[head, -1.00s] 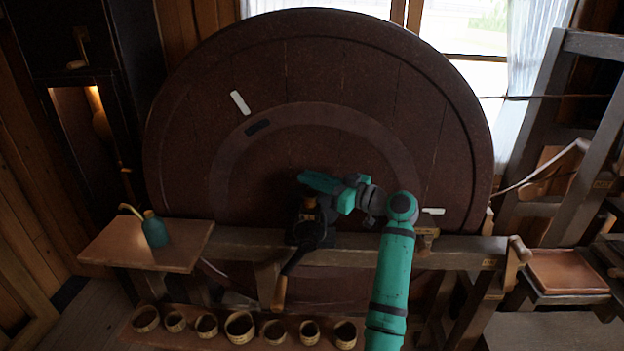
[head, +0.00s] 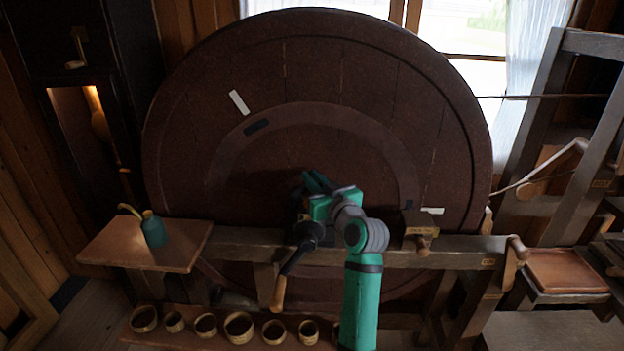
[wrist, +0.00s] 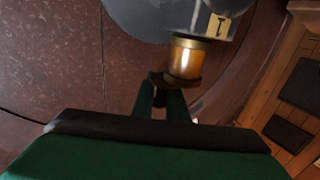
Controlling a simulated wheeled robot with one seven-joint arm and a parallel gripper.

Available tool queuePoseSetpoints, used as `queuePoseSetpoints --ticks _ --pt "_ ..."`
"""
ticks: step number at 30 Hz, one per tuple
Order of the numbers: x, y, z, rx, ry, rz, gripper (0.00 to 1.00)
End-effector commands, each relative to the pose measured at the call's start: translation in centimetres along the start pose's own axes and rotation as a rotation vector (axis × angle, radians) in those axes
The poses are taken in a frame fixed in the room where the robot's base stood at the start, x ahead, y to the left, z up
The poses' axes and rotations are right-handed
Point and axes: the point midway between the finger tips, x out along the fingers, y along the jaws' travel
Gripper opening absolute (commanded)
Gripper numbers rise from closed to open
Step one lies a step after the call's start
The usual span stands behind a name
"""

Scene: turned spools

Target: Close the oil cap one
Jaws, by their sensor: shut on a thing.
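Oil cap one shows in the wrist view as a small amber and brass cylinder (wrist: 187,58) with a dark flange (wrist: 184,79) at its near end. It sits against a grey rounded housing (wrist: 165,14) with a label marked 1 (wrist: 219,26). My gripper (wrist: 162,84) has its dark green fingers closed at the flange side, so it is shut on the cap; the exact contact is partly hidden. In the head view my green wrist hides the cap and fingertips, beside the dark bearing housing (head: 306,232) on the beam.
A large dark wheel (head: 300,80) stands behind the beam (head: 375,247). A crank handle (head: 280,293) hangs below the housing. A second block (head: 418,226) sits to the right. A teal oil can (head: 154,232) stands on the left shelf (head: 110,245). Several small baskets (head: 239,326) line the lower shelf.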

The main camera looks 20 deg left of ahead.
Motion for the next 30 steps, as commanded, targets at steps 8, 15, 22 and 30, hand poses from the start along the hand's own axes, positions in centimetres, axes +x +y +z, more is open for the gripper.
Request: queuePoseSetpoints --ticks 8,15,22,30 --pt "-0.11 -0.31 0.01 0.0 0.001 0.205 0.0" --pt "-0.24 -0.32 -0.01 0.0 0.0 0.383 0.0" --pt "-0.35 -0.36 -0.04 -0.001 0.0 0.542 0.0" --pt "-0.5 -0.28 0.04 0.0 -0.002 0.685 0.0"
